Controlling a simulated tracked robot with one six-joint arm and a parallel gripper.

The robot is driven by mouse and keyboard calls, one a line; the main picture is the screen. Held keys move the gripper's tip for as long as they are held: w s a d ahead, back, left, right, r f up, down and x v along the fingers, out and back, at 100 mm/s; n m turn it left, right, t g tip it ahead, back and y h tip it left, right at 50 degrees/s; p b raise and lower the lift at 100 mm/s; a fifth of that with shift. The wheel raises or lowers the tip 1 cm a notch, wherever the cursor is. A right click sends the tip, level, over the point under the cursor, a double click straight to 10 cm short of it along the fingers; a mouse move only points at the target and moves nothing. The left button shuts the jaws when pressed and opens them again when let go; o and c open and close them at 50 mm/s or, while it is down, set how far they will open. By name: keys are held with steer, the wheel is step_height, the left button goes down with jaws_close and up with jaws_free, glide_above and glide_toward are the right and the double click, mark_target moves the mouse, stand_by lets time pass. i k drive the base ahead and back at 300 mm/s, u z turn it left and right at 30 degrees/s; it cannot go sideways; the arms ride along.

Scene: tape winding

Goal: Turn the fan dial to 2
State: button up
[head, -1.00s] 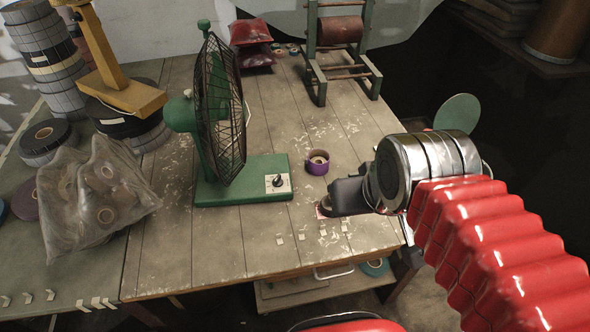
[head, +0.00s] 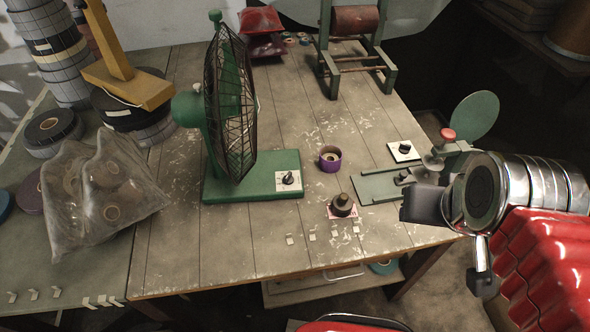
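The green desk fan (head: 230,110) stands upright on the table, left of the middle. Its dial (head: 288,179) is a dark knob on a pale square plate at the right end of the green base. The knob has a pale pointer mark, but the plate's numbers are too small to read. My gripper (head: 450,245) is at the right, over the table's front right edge, well apart from the dial. Its two dark fingers look spread with nothing between them. The dial is in plain view.
A purple tape roll (head: 330,158) and a dark knobbed object on a pink card (head: 343,206) lie right of the fan base. A green device (head: 385,186) with a second knob plate (head: 404,151) stands near my gripper. A plastic bag of rolls (head: 100,190) lies left.

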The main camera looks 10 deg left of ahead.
mark_target(288, 179)
steer(key=z, duration=0.05)
steer(key=k, duration=0.7)
steer(key=u, duration=0.7)
steer(key=i, duration=1)
steer(key=u, duration=0.05)
